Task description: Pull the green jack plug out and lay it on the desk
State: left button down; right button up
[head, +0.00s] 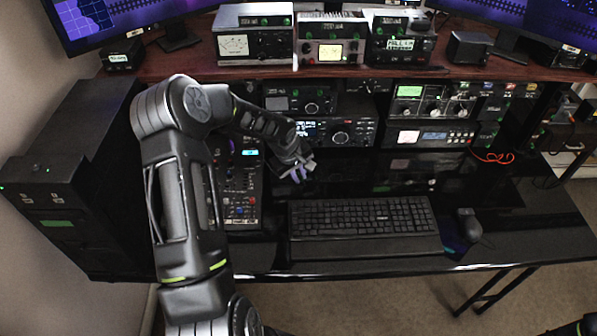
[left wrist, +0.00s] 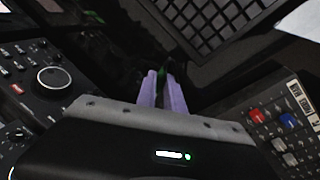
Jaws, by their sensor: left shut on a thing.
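My left gripper (head: 299,174) is in front of the radio rack, just above the desk behind the keyboard's left end. In the left wrist view its two purple fingers (left wrist: 163,88) are shut on a thin green piece, the green jack plug (left wrist: 163,73). Only a little of the plug shows between the fingertips. The area beyond it is dark, so I cannot tell whether its tip sits in a socket or is free. In the head view the plug is hidden by the gripper.
The keyboard (head: 362,218) lies right of my gripper, with a mouse (head: 468,226) further right. A mixer panel (head: 240,190) stands to the left. A radio with a large knob (head: 340,137) is behind. A red cable (head: 494,158) hangs at the right. Bare desk (head: 535,225) shows at right.

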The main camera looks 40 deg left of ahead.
aim_at(300, 191)
pick_arm(q)
jog(key=shift+f+b, duration=0.65)
jog(key=shift+f, duration=1.15)
jog(key=shift+f+b, duration=0.8)
jog(key=shift+b, duration=0.1)
jog(key=c, duration=1.5)
grip_release()
jog(key=shift+o, duration=0.5)
jog(key=shift+s, duration=0.1)
jog(key=shift+s+f, duration=0.1)
jog(key=shift+f, duration=0.05)
jog(key=shift+a+r, duration=0.1)
jog(key=shift+r, duration=0.5)
jog(key=shift+r+p, duration=0.55)
jog(key=shift+r, duration=0.5)
